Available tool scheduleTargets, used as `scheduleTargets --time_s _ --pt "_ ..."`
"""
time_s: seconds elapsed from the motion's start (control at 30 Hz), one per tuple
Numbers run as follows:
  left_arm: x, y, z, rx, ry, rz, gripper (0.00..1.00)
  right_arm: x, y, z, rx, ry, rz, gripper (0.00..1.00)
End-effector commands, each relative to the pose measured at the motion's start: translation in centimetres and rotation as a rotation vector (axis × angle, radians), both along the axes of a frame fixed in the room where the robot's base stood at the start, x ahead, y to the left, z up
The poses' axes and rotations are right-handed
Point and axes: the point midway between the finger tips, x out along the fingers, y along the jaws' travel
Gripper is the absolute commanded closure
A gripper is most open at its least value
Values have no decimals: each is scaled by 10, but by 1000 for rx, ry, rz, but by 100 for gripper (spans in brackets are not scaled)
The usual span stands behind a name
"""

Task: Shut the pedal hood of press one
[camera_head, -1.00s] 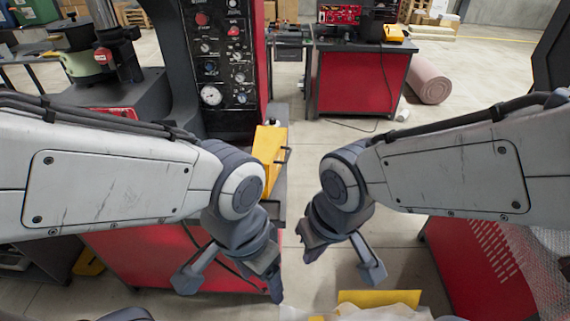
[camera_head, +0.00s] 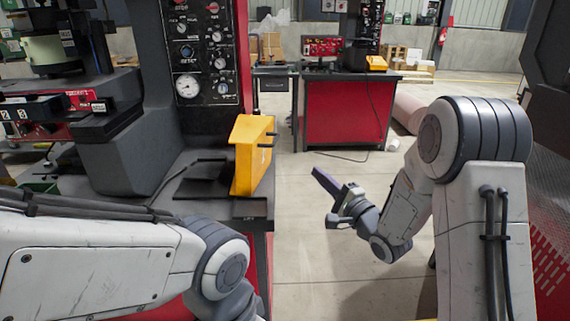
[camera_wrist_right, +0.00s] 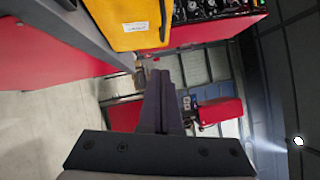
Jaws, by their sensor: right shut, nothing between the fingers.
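The yellow hood (camera_head: 252,155) stands upright on the dark bench of the near press, at the bench's right edge. A dark handle sticks out from its right side. A dark flat plate lies to its left. In the right wrist view the hood (camera_wrist_right: 125,25) fills the top middle, with its handle on its right edge. My right gripper (camera_head: 332,196) is to the right of the hood, apart from it, over the aisle. Its fingers (camera_wrist_right: 160,105) are together and empty. My left arm comes in at the lower left; its gripper is out of view.
The press's control panel (camera_head: 205,55) with a white gauge rises behind the hood. A second red bench (camera_head: 344,112) with a yellow box (camera_head: 376,63) stands farther back. The pale aisle floor (camera_head: 310,240) is clear. A dark machine edge bounds the right.

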Motion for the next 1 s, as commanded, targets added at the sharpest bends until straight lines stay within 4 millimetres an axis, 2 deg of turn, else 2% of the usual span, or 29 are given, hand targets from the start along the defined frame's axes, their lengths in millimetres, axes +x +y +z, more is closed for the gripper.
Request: scheduleTargets --time_s 0.17,0.53,0.77,1.0 --pt "0 0 1 -1 -1 0 28 17 11 5 10 -5 6 100" --pt "0 0 3 -1 -1 0 28 83 50 17 9 -5 5 100" --pt "0 0 3 0 0 0 28 90 80 25 10 -4 4 100" --pt "0 0 3 0 0 0 28 93 87 27 9 -2 1 100"
